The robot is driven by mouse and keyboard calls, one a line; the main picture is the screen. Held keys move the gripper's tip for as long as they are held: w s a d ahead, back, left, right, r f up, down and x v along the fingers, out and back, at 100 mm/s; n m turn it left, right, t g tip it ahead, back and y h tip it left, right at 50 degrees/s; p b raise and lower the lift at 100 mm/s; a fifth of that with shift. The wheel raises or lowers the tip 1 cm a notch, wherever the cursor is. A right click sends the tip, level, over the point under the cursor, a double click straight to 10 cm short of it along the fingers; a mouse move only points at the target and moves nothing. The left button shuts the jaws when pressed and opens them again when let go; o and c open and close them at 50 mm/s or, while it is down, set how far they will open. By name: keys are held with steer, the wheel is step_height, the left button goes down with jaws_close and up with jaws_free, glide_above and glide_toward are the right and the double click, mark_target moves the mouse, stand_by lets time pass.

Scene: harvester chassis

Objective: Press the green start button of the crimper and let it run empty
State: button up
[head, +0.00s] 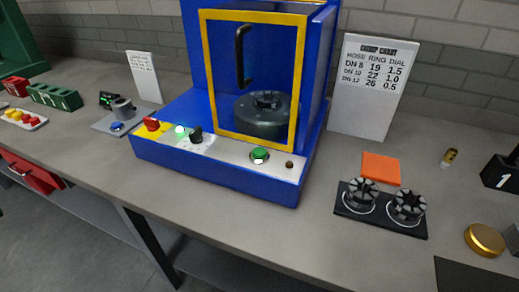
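The blue crimper (220,172) stands on the grey bench in the middle of the head view. Its green start button (260,155) sits on the pale front panel, right of centre. The door with a yellow frame (210,80) and black handle (243,56) appears closed. Behind it, the dark round crimping head (262,115) shows no hose in it that I can see. My gripper is not in view.
A crimp chart (367,87) stands right of the crimper. A black tray (380,210) with two die rings and an orange block (381,168) lie in front of it. A brass disc (485,240) is far right. Bench in front of the crimper is clear.

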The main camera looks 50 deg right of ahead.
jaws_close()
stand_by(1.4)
